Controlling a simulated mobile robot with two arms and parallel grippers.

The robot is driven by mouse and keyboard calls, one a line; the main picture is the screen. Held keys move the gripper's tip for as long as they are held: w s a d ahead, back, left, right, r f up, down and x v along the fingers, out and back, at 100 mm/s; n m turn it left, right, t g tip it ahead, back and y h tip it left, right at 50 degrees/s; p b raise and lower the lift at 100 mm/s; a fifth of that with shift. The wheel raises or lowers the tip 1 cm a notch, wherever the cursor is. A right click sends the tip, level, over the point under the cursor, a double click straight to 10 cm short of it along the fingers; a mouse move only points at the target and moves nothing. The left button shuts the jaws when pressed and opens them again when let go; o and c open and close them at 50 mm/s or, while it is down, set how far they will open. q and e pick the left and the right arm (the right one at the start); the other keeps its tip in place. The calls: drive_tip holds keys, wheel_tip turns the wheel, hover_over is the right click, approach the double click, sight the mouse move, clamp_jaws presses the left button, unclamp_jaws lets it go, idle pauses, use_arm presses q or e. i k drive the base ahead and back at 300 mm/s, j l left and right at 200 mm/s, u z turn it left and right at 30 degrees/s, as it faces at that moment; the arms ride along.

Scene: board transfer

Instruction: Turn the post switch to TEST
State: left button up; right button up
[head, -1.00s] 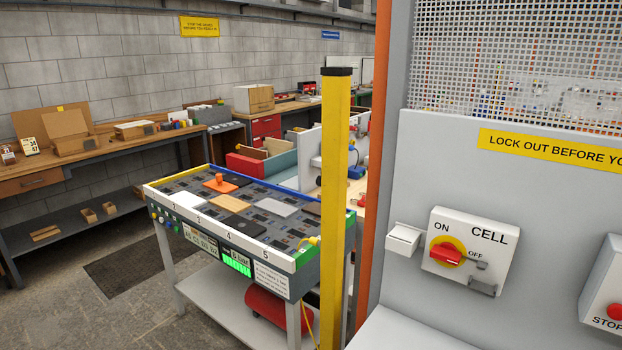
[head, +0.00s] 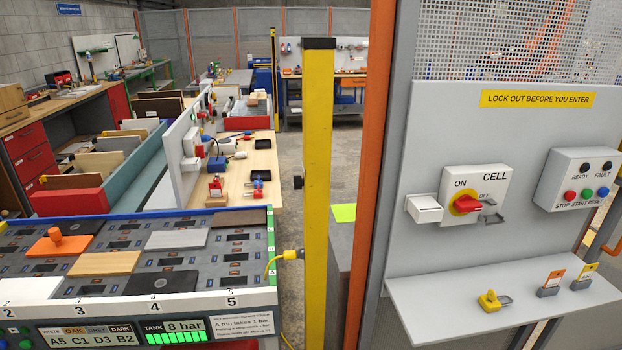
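A yellow post (head: 317,200) with a black cap stands upright in the middle of the head view. A small black knob-like part (head: 297,182) sticks out from its left side, seen edge-on; its face and any markings are hidden. No TEST label is readable on the post. A yellow cable plug (head: 290,255) sits against the post's left side lower down. On the grey panel at right is a white CELL switch box (head: 488,184) marked ON and OFF, with a red handle (head: 468,204) on a yellow disc. Neither of my grippers is in view.
A board table (head: 200,300) with tiles stands at left, close to the post. The grey panel (head: 420,130) has a shelf (head: 450,318) holding a yellow padlock (head: 490,301) and two tags. A START/STOP box (head: 575,180) hangs at right. Floor shows beyond the post's left side.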

sight(298, 181)
drive_tip(key=k+j, duration=0.1)
drive_tip(key=j, duration=0.75)
drive_tip(key=j+u, duration=0.1)
drive_tip(key=j, duration=0.6)
drive_tip(key=i+j, duration=0.1)
drive_tip(key=j, duration=0.55)
drive_tip(key=j+u, duration=0.15)
drive_tip(key=j, duration=0.55)
drive_tip(key=i, duration=0.05)
